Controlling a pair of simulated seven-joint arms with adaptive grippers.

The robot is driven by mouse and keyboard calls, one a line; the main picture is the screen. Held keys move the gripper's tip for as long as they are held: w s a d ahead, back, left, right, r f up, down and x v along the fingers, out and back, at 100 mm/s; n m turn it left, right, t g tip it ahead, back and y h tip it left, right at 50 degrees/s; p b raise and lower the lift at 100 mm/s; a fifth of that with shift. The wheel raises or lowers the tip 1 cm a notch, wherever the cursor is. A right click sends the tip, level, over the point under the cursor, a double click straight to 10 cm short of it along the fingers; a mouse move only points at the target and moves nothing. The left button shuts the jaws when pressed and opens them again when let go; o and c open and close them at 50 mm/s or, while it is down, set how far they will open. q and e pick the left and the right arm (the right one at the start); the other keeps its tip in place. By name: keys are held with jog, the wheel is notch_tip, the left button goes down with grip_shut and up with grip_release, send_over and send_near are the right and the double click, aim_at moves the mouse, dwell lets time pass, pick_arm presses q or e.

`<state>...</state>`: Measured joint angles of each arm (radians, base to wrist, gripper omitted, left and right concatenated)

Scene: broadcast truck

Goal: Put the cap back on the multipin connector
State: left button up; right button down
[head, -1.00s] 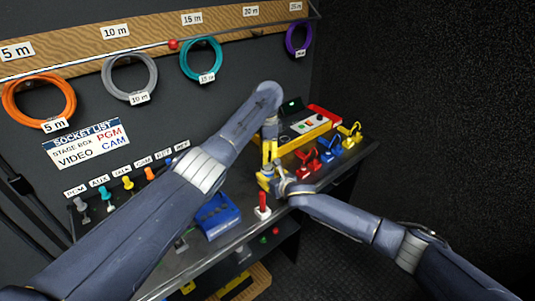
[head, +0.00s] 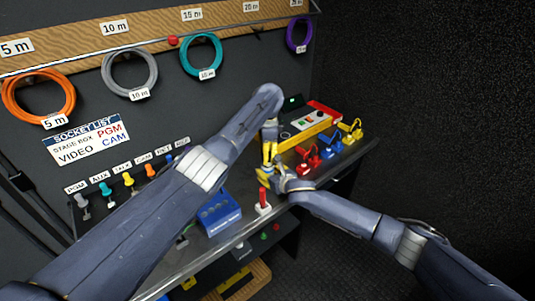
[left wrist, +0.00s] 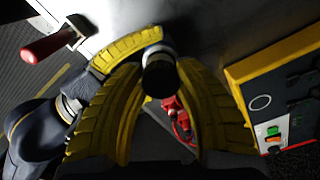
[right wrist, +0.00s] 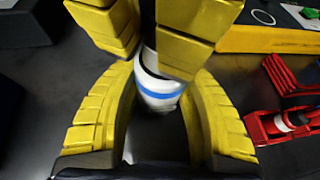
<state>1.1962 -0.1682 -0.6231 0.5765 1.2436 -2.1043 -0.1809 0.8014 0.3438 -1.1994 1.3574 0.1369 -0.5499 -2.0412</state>
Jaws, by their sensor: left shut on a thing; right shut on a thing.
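My left gripper (head: 268,160) and right gripper (head: 274,182) meet above the bench front. In the left wrist view, the left gripper's yellow fingers (left wrist: 160,95) are shut on a black, round-ended piece (left wrist: 158,78), which seems to be the cap. In the right wrist view, the right gripper's yellow fingers (right wrist: 158,115) are shut around a white cylinder with a blue band (right wrist: 160,94), which seems to be the connector. The black piece sits close above the white cylinder, roughly in line with it. The left fingers hide much of the joint, so I cannot tell whether the cap is seated.
Red (head: 307,160), blue (head: 329,146) and yellow (head: 352,130) holders stand to the right. A yellow-edged case (head: 305,137) lies behind. A red-handled lever (head: 263,201) and blue box (head: 219,212) stand to the left, near the bench's front edge.

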pick_arm(q)
jog(key=shift+f, duration=0.4)
jog(key=shift+f, duration=0.55)
dwell(0.5)
